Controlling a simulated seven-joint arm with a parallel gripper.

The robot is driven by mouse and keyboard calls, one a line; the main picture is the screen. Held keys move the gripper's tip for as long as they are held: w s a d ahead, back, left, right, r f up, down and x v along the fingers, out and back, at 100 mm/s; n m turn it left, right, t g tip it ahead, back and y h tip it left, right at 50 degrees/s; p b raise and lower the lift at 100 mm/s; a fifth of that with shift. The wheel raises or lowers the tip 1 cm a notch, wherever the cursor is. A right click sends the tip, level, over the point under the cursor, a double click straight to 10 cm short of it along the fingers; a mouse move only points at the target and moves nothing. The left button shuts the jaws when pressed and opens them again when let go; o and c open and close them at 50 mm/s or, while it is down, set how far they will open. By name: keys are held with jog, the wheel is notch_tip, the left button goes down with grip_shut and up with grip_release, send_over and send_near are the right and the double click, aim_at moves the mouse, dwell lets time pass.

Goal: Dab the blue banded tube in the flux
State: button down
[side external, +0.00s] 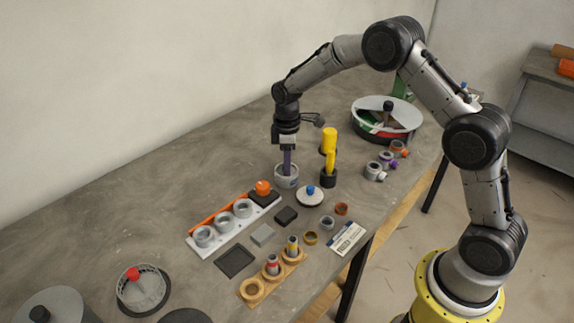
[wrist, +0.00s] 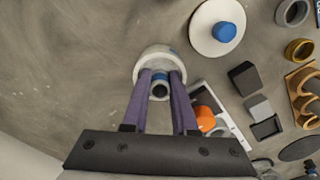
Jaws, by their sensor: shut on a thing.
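A small grey-white pot (side external: 286,180) stands open on the table below my gripper (side external: 287,170); I take it as the flux pot. In the wrist view the pot (wrist: 150,58) surrounds the tips of my purple fingers (wrist: 161,80). The fingers are shut on a grey tube with a blue band (wrist: 159,90), seen end-on between them. The tube's lower end is down at or inside the pot mouth; its depth and any contact with flux are hidden. In the side view the fingers and the pot wall hide the tube.
A white lid with a blue knob (side external: 310,196) and a yellow upright object (side external: 329,150) stand close right of the pot. A wooden rack (side external: 252,289) holds red- and yellow-banded tubes and has an empty ring. A white rack (side external: 210,241) holds grey rings.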

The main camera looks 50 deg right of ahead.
jog(key=shift+r, duration=0.1)
jog(key=shift+r, duration=2.95)
